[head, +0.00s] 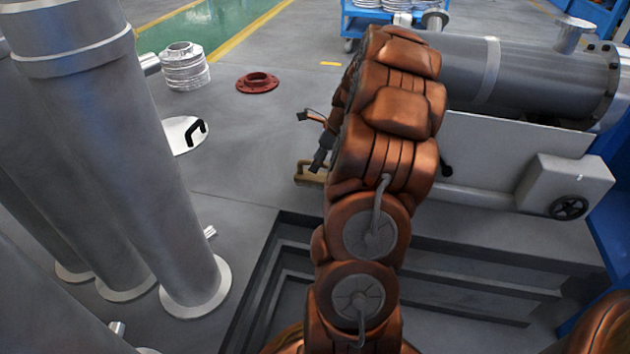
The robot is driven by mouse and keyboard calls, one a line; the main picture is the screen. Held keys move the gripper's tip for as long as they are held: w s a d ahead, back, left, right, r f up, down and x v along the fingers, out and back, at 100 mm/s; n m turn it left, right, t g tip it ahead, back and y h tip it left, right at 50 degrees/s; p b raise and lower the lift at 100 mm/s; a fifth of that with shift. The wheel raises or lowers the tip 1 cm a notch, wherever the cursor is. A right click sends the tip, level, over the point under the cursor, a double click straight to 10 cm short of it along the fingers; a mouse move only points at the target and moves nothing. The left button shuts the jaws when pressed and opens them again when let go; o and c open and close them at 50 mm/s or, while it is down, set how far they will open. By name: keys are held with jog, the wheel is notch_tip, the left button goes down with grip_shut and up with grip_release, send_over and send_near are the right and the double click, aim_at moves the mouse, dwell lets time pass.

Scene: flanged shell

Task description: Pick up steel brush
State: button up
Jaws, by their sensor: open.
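A tan, wooden-looking piece (308,174) lies low on the floor in the middle of the head view and looks like the steel brush. Its right part is hidden behind my arm, and I cannot see its bristles. My gripper (312,138) shows only in part at the left side of my copper-coloured arm. It is open, with one dark finger close above the tan piece in the picture. I cannot tell whether they touch.
Grey pipes (120,130) stand at left. A white disc with a black handle (186,134), a red flange (257,83) and a silver ribbed part (184,67) lie on the floor. A large flanged cylinder (530,75) fills the right. Open floor lies left of my gripper.

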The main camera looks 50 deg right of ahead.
jog(key=shift+x, duration=1.15)
jog(key=shift+c, duration=0.2)
grip_shut()
